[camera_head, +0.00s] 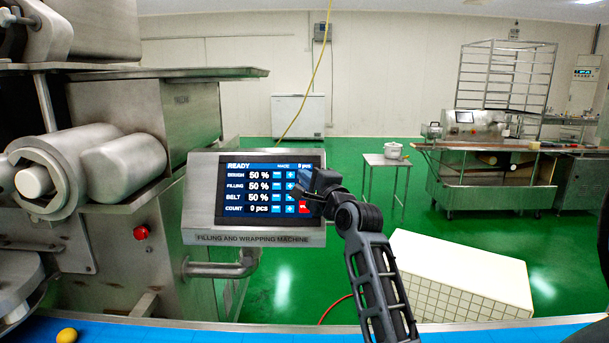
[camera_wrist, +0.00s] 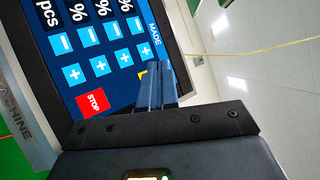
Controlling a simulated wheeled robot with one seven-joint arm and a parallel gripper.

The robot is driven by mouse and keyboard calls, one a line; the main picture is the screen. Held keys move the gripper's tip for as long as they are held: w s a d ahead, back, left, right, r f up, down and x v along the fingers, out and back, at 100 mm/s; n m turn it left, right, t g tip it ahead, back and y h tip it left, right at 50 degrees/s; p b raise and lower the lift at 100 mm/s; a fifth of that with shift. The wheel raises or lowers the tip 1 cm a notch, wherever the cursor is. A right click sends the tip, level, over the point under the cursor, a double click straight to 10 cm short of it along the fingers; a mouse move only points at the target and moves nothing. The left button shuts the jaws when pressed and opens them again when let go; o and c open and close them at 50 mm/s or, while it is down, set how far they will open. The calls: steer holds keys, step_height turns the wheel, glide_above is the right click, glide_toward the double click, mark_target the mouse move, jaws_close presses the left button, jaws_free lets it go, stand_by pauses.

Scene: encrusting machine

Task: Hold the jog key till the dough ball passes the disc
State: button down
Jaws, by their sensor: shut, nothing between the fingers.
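In the wrist view the closed fingers (camera_wrist: 151,70) overlap the screen beside the plus keys. A bit of yellow (camera_wrist: 142,74) shows beside the fingers; it may be part of the jog key, but no label is readable. I cannot tell if the tips touch the screen. A yellow-orange dough ball (camera_head: 67,335) lies on the blue belt (camera_head: 200,334) at bottom left. I cannot make out the disc.
A red STOP key (camera_wrist: 92,103) lies close to the fingers. A red button (camera_head: 141,232) is on the steel machine (camera_head: 190,120) at left. A white tiled block (camera_head: 460,275) stands at right. A small table (camera_head: 385,161) and another machine (camera_head: 500,165) stand farther back.

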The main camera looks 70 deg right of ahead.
steer(key=shift+a, duration=0.1)
steer(key=a+r+p, duration=0.1)
steer(key=s+a+p, duration=0.1)
steer(key=p, duration=0.1)
steer(key=a+r+p, duration=0.1)
steer(key=a, duration=0.1)
steer(key=shift+s+r, duration=0.3)
steer(key=shift+s, duration=0.05)
stand_by(0.6)
